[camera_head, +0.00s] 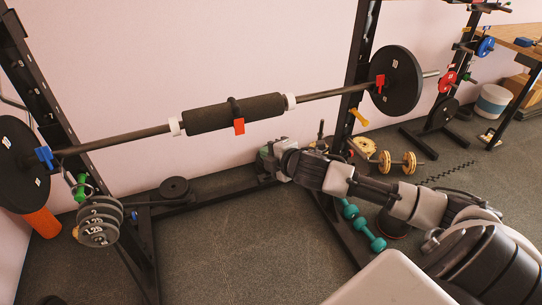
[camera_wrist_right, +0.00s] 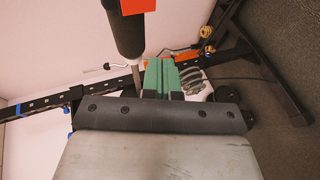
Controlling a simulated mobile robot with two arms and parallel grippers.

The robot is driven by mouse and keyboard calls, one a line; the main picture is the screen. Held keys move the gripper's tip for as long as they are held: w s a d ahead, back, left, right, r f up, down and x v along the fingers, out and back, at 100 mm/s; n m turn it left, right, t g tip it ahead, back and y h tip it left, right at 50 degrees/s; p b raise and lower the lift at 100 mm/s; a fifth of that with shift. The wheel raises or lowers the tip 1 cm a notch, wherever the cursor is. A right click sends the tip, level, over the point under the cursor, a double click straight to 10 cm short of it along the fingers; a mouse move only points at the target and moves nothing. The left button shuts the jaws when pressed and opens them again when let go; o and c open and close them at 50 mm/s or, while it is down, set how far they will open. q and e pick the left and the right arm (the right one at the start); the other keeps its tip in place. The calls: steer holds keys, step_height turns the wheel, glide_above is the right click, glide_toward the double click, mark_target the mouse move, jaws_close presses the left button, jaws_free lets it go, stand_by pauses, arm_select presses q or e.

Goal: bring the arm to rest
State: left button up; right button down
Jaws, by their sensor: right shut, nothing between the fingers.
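My right arm reaches in from the lower right in the head view. Its gripper (camera_head: 268,158) is below the padded barbell (camera_head: 235,113), apart from it, near the rack's lower beam. In the right wrist view the green fingers (camera_wrist_right: 163,76) are together with nothing between them. The barbell rests across the rack, with a black plate on its right end (camera_head: 397,80) and another on its left end (camera_head: 20,165). My left gripper is not seen.
Grey small plates (camera_head: 99,222) hang on the left post. A black plate (camera_head: 175,189) lies on the lower beam. Teal dumbbells (camera_head: 370,236) and a yellow-plated dumbbell (camera_head: 408,163) lie on the floor. Floor at the lower middle (camera_head: 240,255) is clear.

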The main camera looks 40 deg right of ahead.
steer(key=shift+s, duration=0.45)
steer(key=shift+d, duration=0.1)
steer(key=s+d+f+m+g+h, duration=0.1)
steer(key=s+f+m+g, duration=0.15)
steer(key=f, duration=0.85)
steer(key=s+d+f+m+g+h, duration=0.1)
steer(key=s+d+f+m, duration=0.2)
steer(key=f, duration=0.7)
steer(key=s+f+m+g, duration=0.25)
steer(key=s+f, duration=0.25)
steer(key=f, duration=0.6)
steer(key=s+a+f+m+g, duration=0.3)
steer(key=s+a+f+m, duration=0.1)
steer(key=s+f, duration=0.9)
steer(key=s+a+f+m+g, duration=0.1)
steer(key=s+a+f, duration=0.2)
steer(key=s, duration=0.4)
steer(key=s+a+f+m+g, duration=0.1)
steer(key=s+a+f, duration=0.1)
steer(key=s+a, duration=0.2)
steer(key=s+a+f+m+g+y, duration=0.1)
steer(key=s+a+f+g, duration=0.1)
steer(key=s, duration=0.9)
steer(key=shift+a+f, duration=0.75)
steer(key=shift+f, duration=0.1)
